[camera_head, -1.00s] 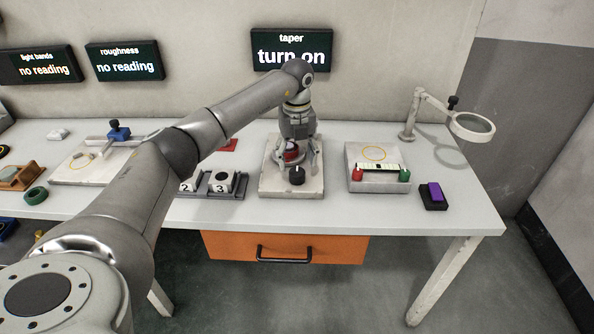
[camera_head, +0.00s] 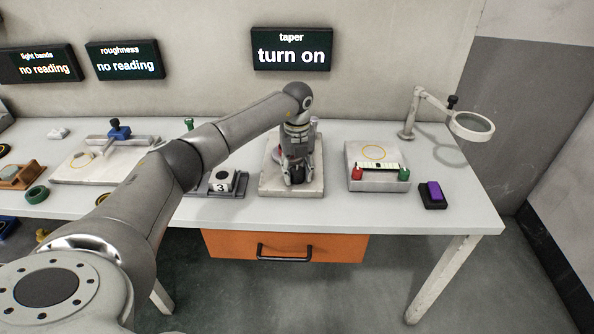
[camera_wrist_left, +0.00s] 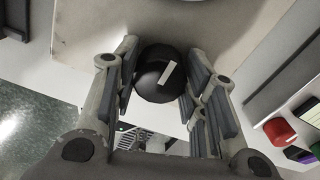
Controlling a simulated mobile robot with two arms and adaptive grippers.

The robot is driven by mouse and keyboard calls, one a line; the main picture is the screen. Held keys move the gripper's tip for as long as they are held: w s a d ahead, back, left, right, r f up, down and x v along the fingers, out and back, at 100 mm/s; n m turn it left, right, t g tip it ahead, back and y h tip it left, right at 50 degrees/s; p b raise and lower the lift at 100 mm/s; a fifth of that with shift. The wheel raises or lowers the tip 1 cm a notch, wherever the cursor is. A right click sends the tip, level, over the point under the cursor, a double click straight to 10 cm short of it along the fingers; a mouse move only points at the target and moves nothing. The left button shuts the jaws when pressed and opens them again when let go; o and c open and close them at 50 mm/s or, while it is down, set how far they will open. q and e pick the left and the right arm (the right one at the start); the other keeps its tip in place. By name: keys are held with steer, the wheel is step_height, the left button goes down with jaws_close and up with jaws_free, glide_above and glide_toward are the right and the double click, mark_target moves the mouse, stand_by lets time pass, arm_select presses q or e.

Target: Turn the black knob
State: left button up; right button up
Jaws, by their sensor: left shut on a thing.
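The black knob (camera_wrist_left: 160,75) sits between the fingers of my left gripper (camera_wrist_left: 161,85) in the left wrist view. It is round, with a white pointer mark slanting on its top. In the head view the left gripper (camera_head: 298,176) points down and is shut on the knob at the front of a pale block (camera_head: 310,188). There the fingers mostly hide the knob. The screen marked "taper" (camera_head: 291,49) reads "turn on". My right gripper is not in view.
To the right stands a pale block (camera_head: 360,183) with red and green knobs. A purple-topped black block (camera_head: 433,194) and a magnifier on an arm (camera_head: 472,125) are farther right. A dark rack with numbered white blocks (camera_head: 222,181) is to the left. An orange drawer (camera_head: 230,244) hangs below.

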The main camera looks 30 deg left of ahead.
arm_select(q)
steer(key=shift+c, duration=0.6)
steer(key=shift+m, duration=0.3)
